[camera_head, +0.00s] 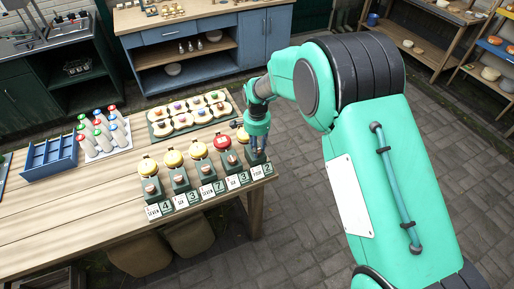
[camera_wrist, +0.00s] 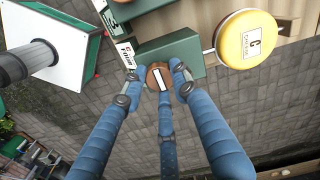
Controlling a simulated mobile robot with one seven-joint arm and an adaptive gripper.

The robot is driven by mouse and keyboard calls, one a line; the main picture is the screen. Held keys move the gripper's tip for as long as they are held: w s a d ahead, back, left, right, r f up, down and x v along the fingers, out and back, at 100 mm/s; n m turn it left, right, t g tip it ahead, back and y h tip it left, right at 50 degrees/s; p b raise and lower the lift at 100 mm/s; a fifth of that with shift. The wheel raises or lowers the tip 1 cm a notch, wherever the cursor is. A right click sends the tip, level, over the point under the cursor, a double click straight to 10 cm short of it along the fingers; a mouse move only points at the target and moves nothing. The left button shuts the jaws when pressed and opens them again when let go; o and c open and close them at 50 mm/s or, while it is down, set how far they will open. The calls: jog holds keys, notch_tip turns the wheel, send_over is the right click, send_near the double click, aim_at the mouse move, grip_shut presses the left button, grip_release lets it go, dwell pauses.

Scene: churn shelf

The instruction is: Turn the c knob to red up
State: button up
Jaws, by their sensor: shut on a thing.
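The c station shows in the wrist view as a green block (camera_wrist: 170,52) with a round yellow disc (camera_wrist: 250,40) marked "C" on a thin rod. The disc's yellow face is toward the camera. The brown c knob (camera_wrist: 158,76), with a white bar across it, sits at the block's front. My gripper (camera_wrist: 158,88) has its blue fingers around this knob and is shut on it. In the head view my gripper (camera_head: 258,152) is at the rightmost station of the row, hiding its knob. The yellow disc (camera_head: 243,136) there is partly covered.
To the left stand several like stations, with yellow discs (camera_head: 173,159) and one red disc (camera_head: 223,142). Behind are a tray of round items (camera_head: 158,130), a rack of bottles (camera_head: 90,152) and a blue divided box (camera_head: 48,158). The wooden table (camera_head: 100,205) ends just right of my gripper.

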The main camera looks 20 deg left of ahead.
jog(key=shift+n, duration=0.4)
jog(key=n, duration=0.3)
jog(key=shift+p, duration=0.35)
jog(key=n, duration=0.5)
jog(key=shift+p, duration=0.3)
jog(key=n, duration=0.4)
jog(key=shift+n, duration=0.3)
jog(key=shift+n+p, duration=0.3)
jog(key=shift+n, duration=2)
jog(key=o, duration=1.1)
jog(key=shift+o, duration=0.2)
